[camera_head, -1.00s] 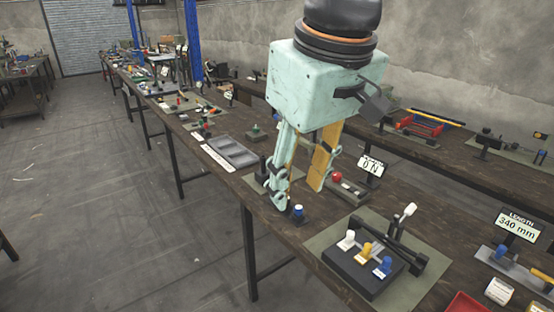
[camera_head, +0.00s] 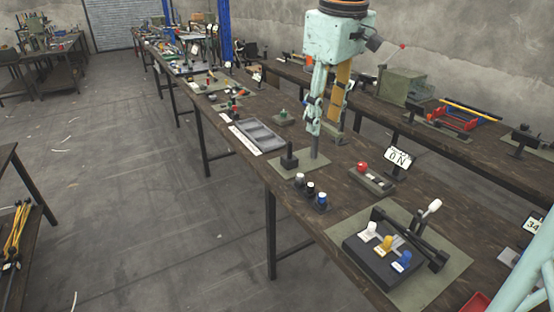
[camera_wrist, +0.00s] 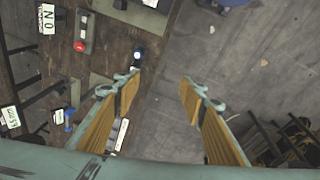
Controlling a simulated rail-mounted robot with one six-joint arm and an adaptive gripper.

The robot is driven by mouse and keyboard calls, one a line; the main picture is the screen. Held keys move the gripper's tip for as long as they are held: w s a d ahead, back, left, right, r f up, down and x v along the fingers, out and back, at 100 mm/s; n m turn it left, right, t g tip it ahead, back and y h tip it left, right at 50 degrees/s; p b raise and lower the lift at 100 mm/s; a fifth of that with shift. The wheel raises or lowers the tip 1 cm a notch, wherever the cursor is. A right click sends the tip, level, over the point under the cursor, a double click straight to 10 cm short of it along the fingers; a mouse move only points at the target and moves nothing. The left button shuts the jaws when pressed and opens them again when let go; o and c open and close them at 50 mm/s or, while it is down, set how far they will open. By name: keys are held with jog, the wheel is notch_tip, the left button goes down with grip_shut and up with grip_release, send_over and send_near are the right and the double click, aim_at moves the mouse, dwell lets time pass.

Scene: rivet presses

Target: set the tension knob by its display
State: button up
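The tension display (camera_head: 398,157) is a white tilted panel reading "0 N", standing on the bench right of a grey block (camera_head: 373,180) with a red knob (camera_head: 361,167). In the wrist view the display (camera_wrist: 47,18) is at the upper left and the red knob (camera_wrist: 79,46) is just right of it. My gripper (camera_head: 325,130) is left of and beyond the knob in the head view, apart from it. In the wrist view my gripper (camera_wrist: 158,82) is open, with nothing between its fingers.
Three small capped pegs (camera_head: 310,189) stand at the bench's front edge. A press on a green mat (camera_head: 440,266) with white, yellow and blue knobs is nearer. A grey tray (camera_head: 258,135) lies left of my gripper. Open floor (camera_head: 150,200) runs along the bench.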

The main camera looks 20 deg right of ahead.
jog(key=w+d+f+n+p, duration=0.2)
jog(key=w+d, duration=0.5)
jog(key=w, duration=0.2)
jog(key=n+g+p, duration=0.2)
jog(key=n+p, duration=0.2)
jog(key=p, duration=0.1)
send_over(363, 164)
notch_tip(363, 164, down, 21)
jog(key=shift+w+r+y, duration=0.1)
jog(key=shift+y, duration=0.2)
jog(key=shift+f+b, duration=0.85)
jog(key=shift+f, duration=6.1)
jog(key=shift+c, duration=0.5)
jog(key=c, duration=0.7)
